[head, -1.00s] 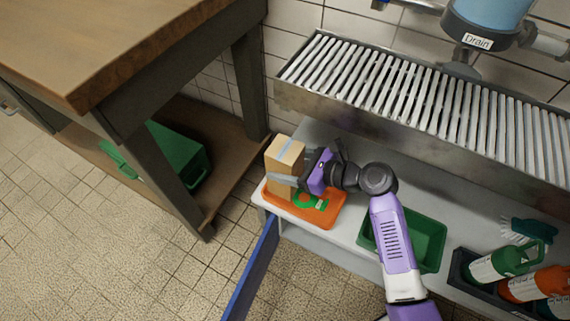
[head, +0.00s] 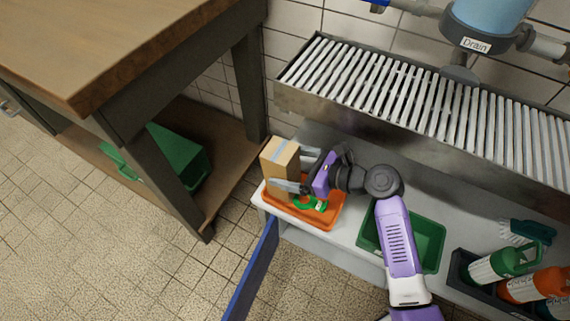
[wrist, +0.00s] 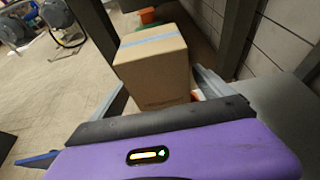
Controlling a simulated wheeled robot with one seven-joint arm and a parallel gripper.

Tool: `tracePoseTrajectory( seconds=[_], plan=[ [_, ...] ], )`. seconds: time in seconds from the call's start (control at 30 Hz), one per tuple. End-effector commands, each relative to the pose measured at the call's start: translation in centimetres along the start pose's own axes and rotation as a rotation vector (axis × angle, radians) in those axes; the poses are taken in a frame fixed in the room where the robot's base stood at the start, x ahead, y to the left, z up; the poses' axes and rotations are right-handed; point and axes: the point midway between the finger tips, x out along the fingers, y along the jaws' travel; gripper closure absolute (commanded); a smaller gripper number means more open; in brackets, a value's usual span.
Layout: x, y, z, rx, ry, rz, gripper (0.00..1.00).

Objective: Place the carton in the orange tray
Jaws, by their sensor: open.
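The carton (head: 280,164) is a tan cardboard box with a pale blue tape strip, upright at the back left of the orange tray (head: 322,222). It also shows in the wrist view (wrist: 154,70). I cannot tell whether its base rests fully inside the tray. My gripper (head: 292,176) is open, with its fingers pointing left at the carton. In the wrist view the fingers spread to either side of the carton, with a gap on the right. A green round item with a label (head: 310,203) lies in the tray below my gripper.
A green bin (head: 430,240) stands right of the tray on the white shelf. A dark caddy with bottles (head: 495,265) and a brush (head: 525,232) are farther right. A slatted steel drain rack (head: 420,95) overhangs behind. A wooden table (head: 110,45) stands left.

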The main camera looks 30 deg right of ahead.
Motion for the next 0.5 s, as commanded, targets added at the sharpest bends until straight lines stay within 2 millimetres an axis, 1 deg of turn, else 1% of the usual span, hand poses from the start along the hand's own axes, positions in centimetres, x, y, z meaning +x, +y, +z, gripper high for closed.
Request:
tracePoseTrajectory(
  seconds=[0.03, 0.3, 0.4, 0.5],
  plan=[
    [-1.2, 0.0, 0.3, 0.001, 0.001, -0.002, 0.1],
    [-6.8, 0.0, 0.3, 0.001, 0.001, -0.002, 0.1],
    [-8.5, 0.0, 0.3, 0.0, 0.001, -0.003, 0.1],
    [-9.7, 0.0, 0.2, 0.0, 0.0, -0.001, 0.1]
  ],
)
